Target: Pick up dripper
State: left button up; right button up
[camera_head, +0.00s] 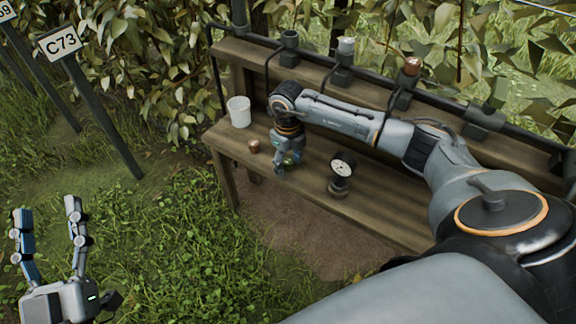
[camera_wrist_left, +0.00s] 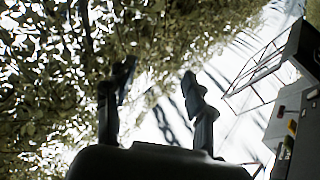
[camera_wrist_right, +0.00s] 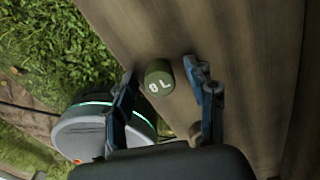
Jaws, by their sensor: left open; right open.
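A small green cylinder (camera_wrist_right: 159,78), likely the dripper, stands on the wooden bench in the right wrist view. Pale characters, the last an L, mark its top. My right gripper (camera_wrist_right: 160,66) is open, with one finger on each side of the cylinder; I cannot tell whether they touch it. In the head view my right gripper (camera_head: 283,166) is low over the bench, mostly hiding the cylinder. A small copper-coloured piece (camera_head: 254,146) sits on the bench to its left. My left gripper (camera_head: 47,212) is open and empty over the grass.
A white cup (camera_head: 239,112) stands at the bench's left end. A round gauge (camera_head: 343,169) stands right of my right gripper. Behind, a black pipe carries several holders, one with a grey top (camera_head: 346,47), one copper (camera_head: 412,66). A C73 sign (camera_head: 60,40) stands left.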

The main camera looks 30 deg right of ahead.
jog(key=c, duration=0.9)
jog(key=shift+r, duration=0.15)
